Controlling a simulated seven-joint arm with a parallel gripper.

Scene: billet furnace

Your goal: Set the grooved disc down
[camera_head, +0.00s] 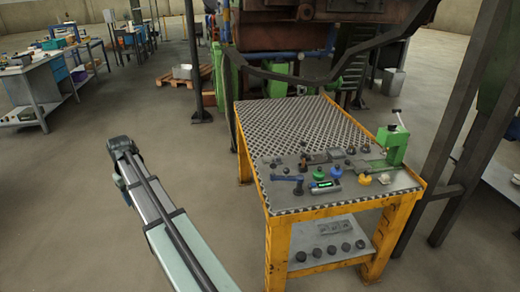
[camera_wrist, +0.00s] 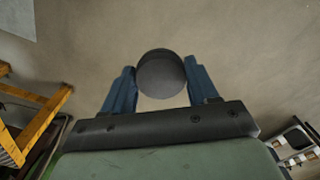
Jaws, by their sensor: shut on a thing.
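In the wrist view, my gripper (camera_wrist: 162,72) is shut on the grooved disc (camera_wrist: 163,76), a dark grey round piece between its two blue fingers. The grooves cannot be made out at this size. Behind the disc I see only bare floor, so it is held in the air, clear of any surface. In the head view the gripper and the held disc do not show; only part of my arm is at the lower left, left of the yellow table (camera_head: 281,237).
The table top carries a green press (camera_head: 393,143), a blue-handled tool (camera_head: 287,179), a green-lit device (camera_head: 325,186) and a yellow knob (camera_head: 365,180) near its front. Its patterned back area (camera_head: 300,122) is clear. Several dark discs (camera_head: 331,250) stand on the lower shelf.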

